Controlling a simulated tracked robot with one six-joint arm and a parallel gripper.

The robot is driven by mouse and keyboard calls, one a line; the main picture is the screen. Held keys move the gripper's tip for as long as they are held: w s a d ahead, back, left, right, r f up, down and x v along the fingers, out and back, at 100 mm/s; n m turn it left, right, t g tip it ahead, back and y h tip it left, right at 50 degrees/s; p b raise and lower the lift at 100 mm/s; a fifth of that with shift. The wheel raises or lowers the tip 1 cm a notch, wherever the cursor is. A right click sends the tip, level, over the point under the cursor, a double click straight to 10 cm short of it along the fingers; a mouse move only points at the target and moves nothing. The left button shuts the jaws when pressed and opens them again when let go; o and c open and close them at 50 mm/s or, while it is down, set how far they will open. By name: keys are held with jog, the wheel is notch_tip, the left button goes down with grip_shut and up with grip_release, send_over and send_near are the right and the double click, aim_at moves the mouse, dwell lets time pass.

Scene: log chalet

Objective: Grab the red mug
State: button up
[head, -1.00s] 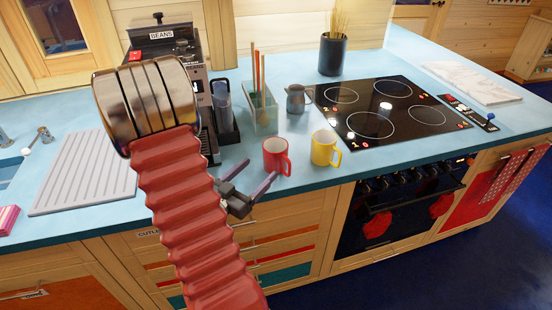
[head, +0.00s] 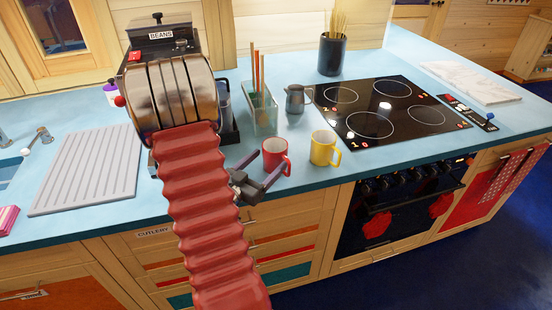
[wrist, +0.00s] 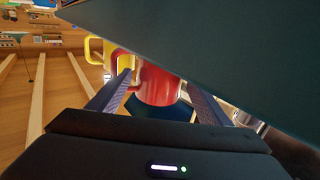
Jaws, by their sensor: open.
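The red mug (head: 276,154) stands upright on the blue counter, near its front edge. My gripper (head: 260,168) is open at the mug's left front side, with one finger on the near side and one on the far left side. In the wrist view the red mug (wrist: 158,86) shows between the two fingers (wrist: 160,98), towards their tips, with its handle by the left finger. I cannot tell whether a finger touches it. A yellow mug (head: 324,148) stands just right of the red one; it also shows in the wrist view (wrist: 95,50).
A glass holder with utensils (head: 262,116) and a grey jug (head: 296,100) stand behind the mugs. The black cooktop (head: 385,108) lies to the right. A coffee machine (head: 150,52) stands at the back left, partly hidden by my arm. A grey draining board (head: 88,170) lies left.

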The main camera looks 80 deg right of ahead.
jog(key=shift+x, duration=1.4)
jog(key=c, duration=1)
jog(key=shift+c, duration=0.2)
jog(key=shift+r, duration=0.15)
notch_tip(320, 180, up, 10)
